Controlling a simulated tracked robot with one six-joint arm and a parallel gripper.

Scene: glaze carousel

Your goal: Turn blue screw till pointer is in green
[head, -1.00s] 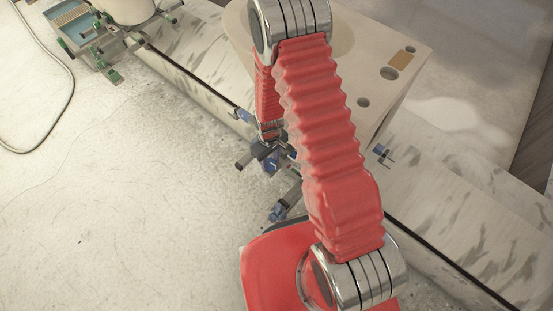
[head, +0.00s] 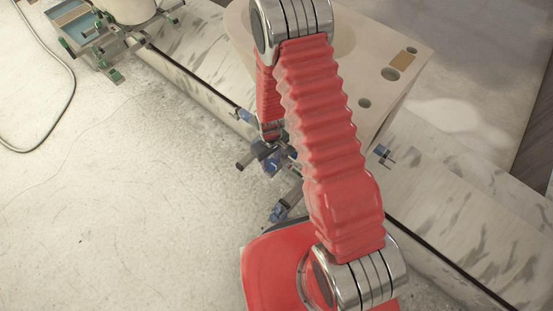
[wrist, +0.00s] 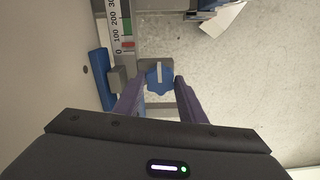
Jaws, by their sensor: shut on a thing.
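The blue screw (wrist: 160,80) is a lobed knob with a pale bar across it, in the middle of the wrist view. The purple fingers of my gripper (wrist: 161,86) stand on both sides of it and are shut on it. To its left is a scale (wrist: 115,30) marked 0, 100, 200 and 300. Beside the numbers are a green mark (wrist: 126,28) and a red mark (wrist: 128,45). I cannot make out clearly where the pointer stands. In the head view my red arm hides much of this spot.
A blue bar with a grey block (wrist: 117,78) sits close left of the screw. A pale board (head: 410,75) lies behind my arm in the head view. A green-knobbed fixture (head: 100,55) stands far left. The floor at left is clear except for a hose (head: 62,110).

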